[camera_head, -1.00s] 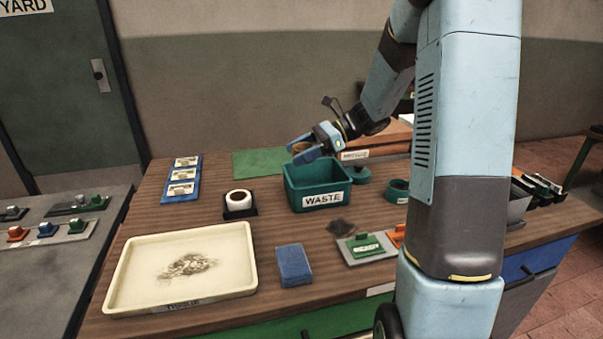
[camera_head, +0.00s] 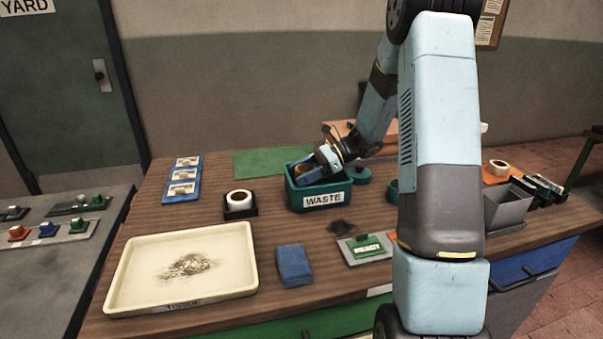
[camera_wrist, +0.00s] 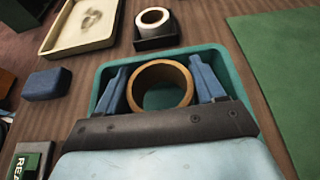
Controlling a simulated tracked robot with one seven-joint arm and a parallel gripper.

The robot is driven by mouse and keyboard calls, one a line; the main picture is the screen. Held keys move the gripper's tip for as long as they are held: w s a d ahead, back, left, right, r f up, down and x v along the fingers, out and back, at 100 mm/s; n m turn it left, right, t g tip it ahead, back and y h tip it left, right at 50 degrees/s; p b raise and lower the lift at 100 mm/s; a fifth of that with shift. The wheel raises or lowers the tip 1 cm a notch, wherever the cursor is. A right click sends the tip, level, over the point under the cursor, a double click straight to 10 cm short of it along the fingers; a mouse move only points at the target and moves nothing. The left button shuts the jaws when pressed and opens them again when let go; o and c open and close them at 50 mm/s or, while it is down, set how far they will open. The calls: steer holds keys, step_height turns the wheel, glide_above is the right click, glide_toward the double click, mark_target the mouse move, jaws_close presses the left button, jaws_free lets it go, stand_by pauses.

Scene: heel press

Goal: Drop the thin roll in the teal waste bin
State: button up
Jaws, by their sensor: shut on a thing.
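The teal waste bin (camera_head: 322,197) stands on the wooden bench with a WASTE label on its front. My gripper (camera_head: 303,172) reaches down into the bin's opening from the right. In the wrist view my gripper (camera_wrist: 161,88) has its two blue fingers shut on the thin roll (camera_wrist: 160,66), a brown ring with a wide hole. The roll is inside the outline of the bin's rim (camera_wrist: 104,74), and the teal inside of the bin shows through its hole. How far the roll is above the bin's floor is hard to tell. In the head view the roll is mostly hidden.
A white roll (camera_head: 239,196) sits on a black holder left of the bin. A cream tray (camera_head: 130,290), a blue block (camera_head: 294,266) and a green-handled piece (camera_head: 367,245) lie in front. A green mat (camera_head: 262,164) lies behind.

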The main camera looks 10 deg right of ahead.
steer(key=shift+f, duration=0.6)
steer(key=o, duration=1.1)
steer(key=shift+c, duration=0.2)
steer(key=shift+r, duration=0.1)
